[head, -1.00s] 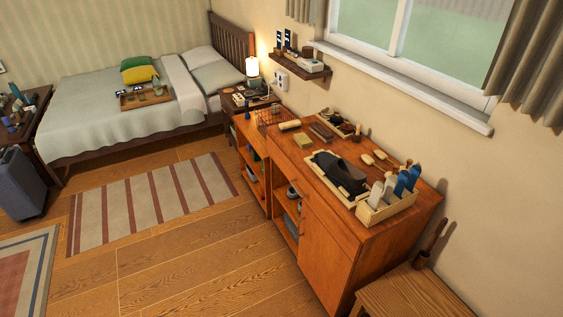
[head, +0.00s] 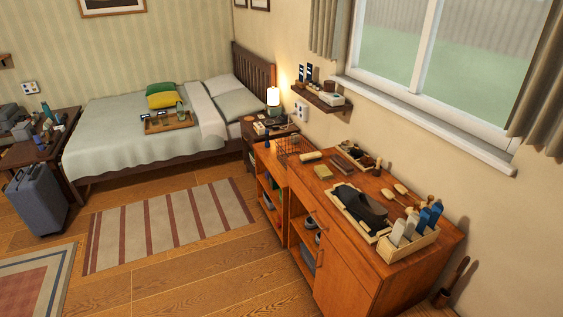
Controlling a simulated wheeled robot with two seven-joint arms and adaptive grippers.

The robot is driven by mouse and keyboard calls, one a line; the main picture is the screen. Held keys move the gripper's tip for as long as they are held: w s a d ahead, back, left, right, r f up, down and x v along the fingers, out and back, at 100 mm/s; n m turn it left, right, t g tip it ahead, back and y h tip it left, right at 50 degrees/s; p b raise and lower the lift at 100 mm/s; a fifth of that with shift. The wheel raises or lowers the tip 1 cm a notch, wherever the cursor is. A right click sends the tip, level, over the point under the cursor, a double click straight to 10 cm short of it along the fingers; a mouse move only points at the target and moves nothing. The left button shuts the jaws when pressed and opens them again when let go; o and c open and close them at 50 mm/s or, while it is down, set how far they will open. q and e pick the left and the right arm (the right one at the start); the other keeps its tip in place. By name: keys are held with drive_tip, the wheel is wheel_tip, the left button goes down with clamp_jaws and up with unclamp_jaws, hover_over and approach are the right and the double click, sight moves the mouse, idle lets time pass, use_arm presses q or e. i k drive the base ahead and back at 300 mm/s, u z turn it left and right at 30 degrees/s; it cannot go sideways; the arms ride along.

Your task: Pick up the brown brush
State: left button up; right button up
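A dark brown, oblong block that looks like a brush (head: 343,164) lies on top of the orange-brown wooden cabinet (head: 345,262), toward its far end. It is too small to be sure of its bristles. Two light wooden-headed items with handles, possibly brushes (head: 394,195), lie near the wall on the same top. Neither of my grippers shows in the head view.
The cabinet top also holds a tray with a dark shoe (head: 362,205), a crate of bottles (head: 404,246) and a tan block (head: 323,172). A bed (head: 135,132) and grey suitcase (head: 37,197) stand left. The striped rug (head: 165,225) is clear.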

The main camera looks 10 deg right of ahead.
sight(346, 168)
drive_tip(key=u, duration=0.15)
drive_tip(key=i, duration=3.1)
drive_tip(key=z, duration=3.25)
